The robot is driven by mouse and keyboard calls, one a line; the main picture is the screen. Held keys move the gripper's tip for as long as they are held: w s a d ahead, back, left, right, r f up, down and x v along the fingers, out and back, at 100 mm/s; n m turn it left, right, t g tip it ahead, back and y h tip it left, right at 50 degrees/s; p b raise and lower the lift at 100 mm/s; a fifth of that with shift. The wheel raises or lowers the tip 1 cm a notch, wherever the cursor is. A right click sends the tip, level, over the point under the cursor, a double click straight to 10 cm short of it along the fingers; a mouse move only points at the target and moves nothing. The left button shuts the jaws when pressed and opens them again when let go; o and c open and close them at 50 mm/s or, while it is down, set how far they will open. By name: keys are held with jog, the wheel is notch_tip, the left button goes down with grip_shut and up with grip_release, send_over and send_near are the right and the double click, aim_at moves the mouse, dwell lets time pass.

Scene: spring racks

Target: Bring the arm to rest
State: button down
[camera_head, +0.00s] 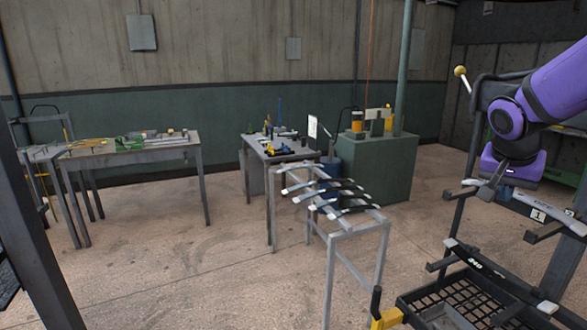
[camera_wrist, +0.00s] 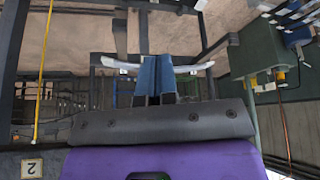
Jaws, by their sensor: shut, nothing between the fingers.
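My purple arm comes in from the right in the head view. My gripper (camera_head: 489,190) hangs above the dark rack at the right, near a leaf spring (camera_head: 515,203) on its upper arms by the plate marked 1. In the wrist view the two blue-grey fingers of my gripper (camera_wrist: 155,78) are together with nothing between them. Behind them a spring with pale ends (camera_wrist: 193,67) spans the rack; its middle is hidden by the fingers. I cannot tell how far the fingers are from it.
A lower spring (camera_head: 490,272) lies on the rack (camera_head: 545,285) above a black mesh basket (camera_head: 455,297). A grey stand (camera_head: 340,235) holds several springs. Two workbenches (camera_head: 130,150) (camera_head: 270,155) and a green cabinet (camera_head: 378,165) stand behind. Open floor (camera_head: 170,270) lies at left.

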jog(key=s+a+r+n+t+y, duration=0.1)
jog(key=s+a+n, duration=0.3)
jog(key=s, duration=0.5)
jog(key=s+a+r+n+y, duration=0.2)
jog(key=s+a+n, duration=0.3)
jog(key=s+a, duration=0.4)
jog(key=shift+s+r+t+y, duration=0.35)
jog(key=shift+s+t+y, duration=0.05)
jog(key=shift+s+y, duration=0.2)
